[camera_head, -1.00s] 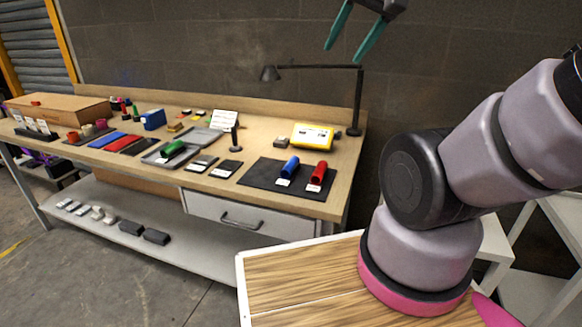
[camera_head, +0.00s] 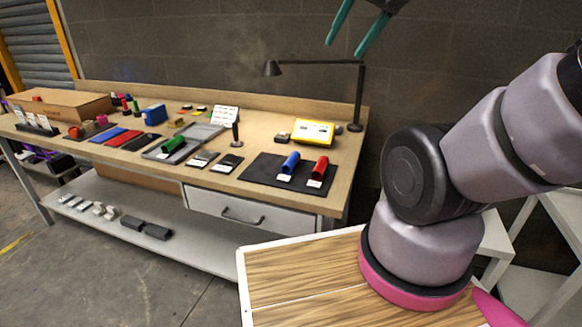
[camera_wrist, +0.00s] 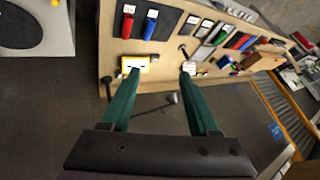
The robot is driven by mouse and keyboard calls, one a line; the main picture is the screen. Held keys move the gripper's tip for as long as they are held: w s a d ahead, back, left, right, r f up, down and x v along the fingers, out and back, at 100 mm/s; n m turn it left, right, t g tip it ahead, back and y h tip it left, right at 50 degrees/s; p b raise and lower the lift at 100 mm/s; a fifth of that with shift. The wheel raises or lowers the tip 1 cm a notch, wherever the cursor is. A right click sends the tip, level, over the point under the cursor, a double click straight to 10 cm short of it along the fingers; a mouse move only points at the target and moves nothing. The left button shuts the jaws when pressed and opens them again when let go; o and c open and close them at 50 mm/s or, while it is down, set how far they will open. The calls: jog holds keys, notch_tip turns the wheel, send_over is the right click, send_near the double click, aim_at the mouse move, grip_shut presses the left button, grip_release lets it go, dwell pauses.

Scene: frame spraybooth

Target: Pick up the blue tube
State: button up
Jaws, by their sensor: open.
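The blue tube (camera_head: 291,162) lies on a dark mat (camera_head: 262,174) near the right end of the workbench, with a small white label at its near end. The red tube (camera_head: 320,167) lies just right of it on the same mat. In the wrist view the blue tube (camera_wrist: 150,24) shows at the top, right of the red tube (camera_wrist: 128,22). My gripper (camera_head: 352,52) is at the top of the head view, raised well above the bench and apart from the tubes. Its green fingers (camera_wrist: 160,72) are spread wide with nothing between them.
A black desk lamp (camera_head: 358,95) and a yellow device (camera_head: 313,131) stand behind the mat. A green tube (camera_head: 173,144) lies in a grey tray (camera_head: 152,154) to the left.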

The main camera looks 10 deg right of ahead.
jog(key=shift+o, duration=1.2)
jog(key=w+d+f+n+g+h, duration=0.1)
jog(key=w+f+n+g+h, duration=0.4)
jog(key=f, duration=0.7)
jog(key=n+t+h, duration=0.6)
jog(key=n+t, duration=0.5)
jog(key=n, duration=1.7)
send_near(286, 168)
jog(key=shift+w+d+f, duration=0.25)
jog(key=shift+w+d, duration=0.1)
jog(key=shift+d, duration=0.2)
jog(key=shift+w+a+f, duration=0.1)
jog(key=shift+w+f, duration=0.05)
jog(key=shift+f, duration=0.05)
jog(key=shift+n, duration=0.3)
jog(key=x, duration=1)
jog(key=shift+w+r, duration=0.15)
jog(key=shift+w, duration=0.2)
grip_shut()
